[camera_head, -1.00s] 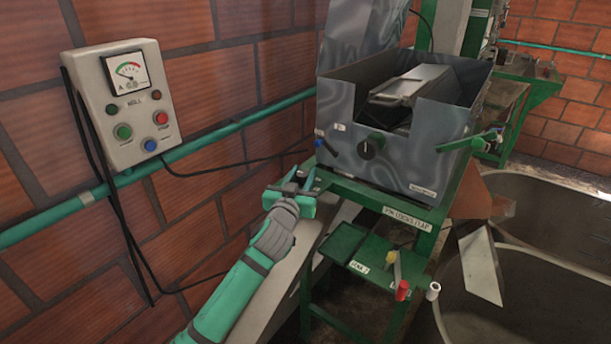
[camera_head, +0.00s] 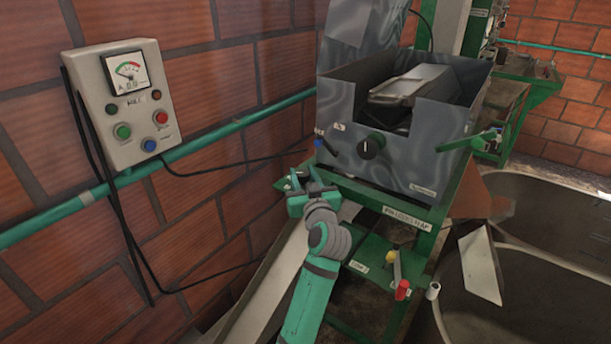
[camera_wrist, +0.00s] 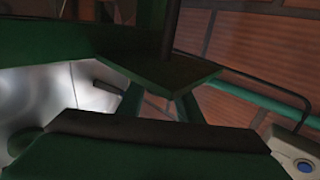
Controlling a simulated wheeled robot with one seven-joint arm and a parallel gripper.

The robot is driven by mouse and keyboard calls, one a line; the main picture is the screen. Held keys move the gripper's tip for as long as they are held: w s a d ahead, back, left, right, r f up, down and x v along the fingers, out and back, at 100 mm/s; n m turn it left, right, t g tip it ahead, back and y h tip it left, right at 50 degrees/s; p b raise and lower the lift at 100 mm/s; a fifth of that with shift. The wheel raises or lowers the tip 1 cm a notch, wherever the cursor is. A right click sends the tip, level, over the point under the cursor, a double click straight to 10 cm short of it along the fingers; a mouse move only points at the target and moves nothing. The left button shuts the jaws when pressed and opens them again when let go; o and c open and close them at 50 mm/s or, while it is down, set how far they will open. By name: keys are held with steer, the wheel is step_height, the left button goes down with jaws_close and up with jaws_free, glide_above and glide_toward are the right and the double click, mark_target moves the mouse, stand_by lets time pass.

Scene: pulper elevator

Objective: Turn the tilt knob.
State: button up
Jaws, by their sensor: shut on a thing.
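My gripper (camera_head: 308,188) is low at the left front corner of the grey metal hopper, beside the green stand. In the wrist view its two teal fingers (camera_wrist: 160,106) close in on a flat dark green piece (camera_wrist: 160,72) with a dark upright rod. The piece shows partly behind the fingers in the head view (camera_head: 287,183); its label is not readable, so I cannot confirm it is the tilt knob. A round dark knob with a white mark (camera_head: 373,146) is on the hopper front, apart from my gripper. The fingers hide the contact.
A blue-tipped lever (camera_head: 327,147) sticks out just above my gripper. A grey control box (camera_head: 125,105) with a teal pipe (camera_head: 225,133) is on the brick wall at left. A small shelf with yellow and red handles (camera_head: 400,275) is at lower right. Tanks stand farther right.

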steer(key=shift+d+n+g+y, duration=0.1)
steer(key=shift+n+g+y, duration=0.8)
steer(key=shift+n+y, duration=0.95)
steer(key=shift+y, duration=0.75)
steer(key=shift+a+r+g+y, duration=0.1)
steer(key=shift+a+g+y, duration=0.1)
steer(key=shift+g+y, duration=0.15)
steer(key=o, duration=1)
steer(key=shift+o, duration=0.2)
